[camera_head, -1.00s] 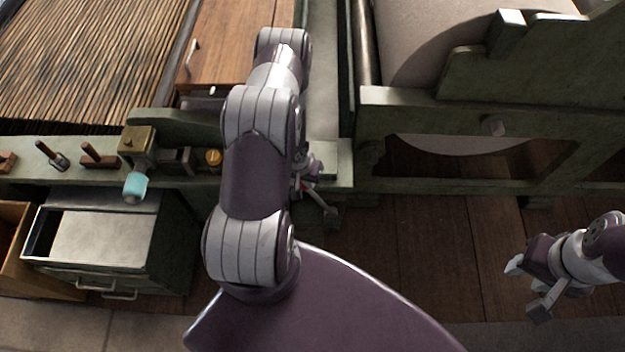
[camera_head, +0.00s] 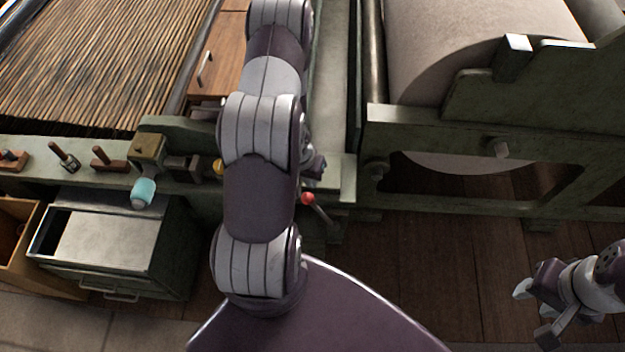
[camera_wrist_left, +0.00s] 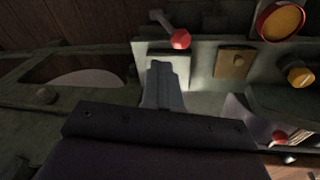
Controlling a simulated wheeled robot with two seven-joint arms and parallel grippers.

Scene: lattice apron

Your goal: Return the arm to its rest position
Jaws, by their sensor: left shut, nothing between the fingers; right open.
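My left arm (camera_head: 258,195) rises through the middle of the head view and hides most of its own gripper. Only a small part of the left gripper (camera_head: 316,165) shows at the arm's right side, above the green frame. In the left wrist view the left gripper (camera_wrist_left: 163,78) is shut and empty, its fingers over a pale plate on the frame. A red-knobbed lever (camera_head: 307,198) stands close to it; the knob also shows in the left wrist view (camera_wrist_left: 180,39). My right gripper (camera_head: 531,312) is open and empty at the lower right, over the wooden floor.
A green machine frame (camera_head: 420,125) with a large pale roller (camera_head: 450,60) stands at the right. A slatted bed (camera_head: 90,60) lies at the upper left. A metal drawer box (camera_head: 105,240) and a wooden box (camera_head: 15,215) stand at the lower left. Bare floor (camera_head: 430,260) lies between the arms.

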